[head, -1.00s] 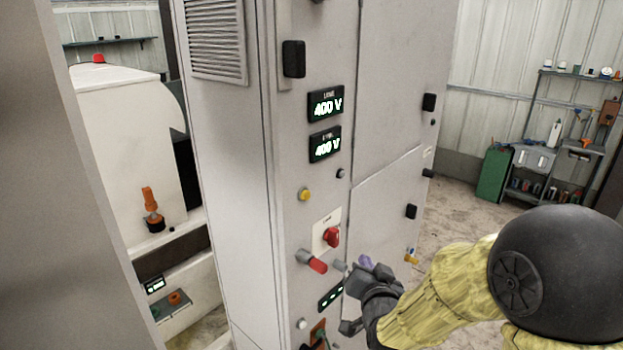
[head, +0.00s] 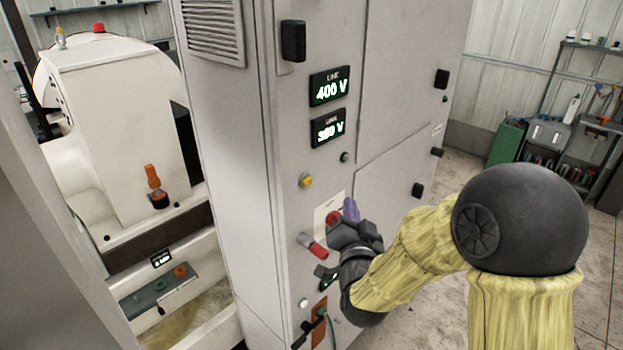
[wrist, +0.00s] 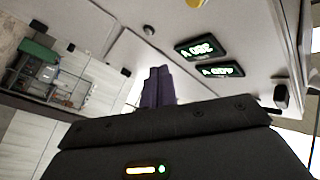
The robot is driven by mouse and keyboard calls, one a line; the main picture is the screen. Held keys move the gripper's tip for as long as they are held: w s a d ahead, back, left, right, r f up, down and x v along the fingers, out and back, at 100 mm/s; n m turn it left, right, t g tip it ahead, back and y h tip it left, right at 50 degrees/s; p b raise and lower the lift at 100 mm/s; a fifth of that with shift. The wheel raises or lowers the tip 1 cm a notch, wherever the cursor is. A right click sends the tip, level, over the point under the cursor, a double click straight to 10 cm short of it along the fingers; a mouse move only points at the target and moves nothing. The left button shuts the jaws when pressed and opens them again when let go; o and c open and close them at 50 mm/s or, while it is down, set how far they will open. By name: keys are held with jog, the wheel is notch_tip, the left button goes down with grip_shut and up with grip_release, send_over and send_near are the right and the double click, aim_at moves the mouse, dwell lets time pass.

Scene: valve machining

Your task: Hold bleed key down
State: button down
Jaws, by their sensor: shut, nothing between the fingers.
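My gripper (head: 351,209) is in front of the lower control panel of the tall grey cabinet (head: 228,180), its purple fingers together and empty. The fingers are just right of a red knob (head: 333,217) on a white plate, partly hidden by my gripper. A red-ended lever (head: 314,246) is left of my gripper. I cannot tell which control is the bleed key, or whether my fingers touch one. The upper display (head: 329,86) reads 400 V; the lower display (head: 328,128) appears to read 380 V. The wrist view shows the shut fingers (wrist: 157,86) near the cabinet face.
A yellow button (head: 306,180) is above the knob. A dark handle (head: 309,328) on an orange plate is below. Black latches (head: 441,79) stick out at the right. A white machine (head: 120,125) stands left of the cabinet. Open floor (head: 420,310) is at the right.

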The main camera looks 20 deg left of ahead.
aim_at(307, 181)
jog(key=w+a+p, duration=0.2)
jog(key=w+a, duration=0.1)
jog(key=a, duration=0.5)
jog(key=shift+w, duration=0.15)
dwell(0.4)
jog(key=shift+w+a, duration=0.1)
jog(key=shift+a, duration=0.05)
dwell(0.6)
jog(key=shift+d, duration=0.2)
jog(key=shift+a, duration=0.2)
jog(key=shift+s, duration=0.2)
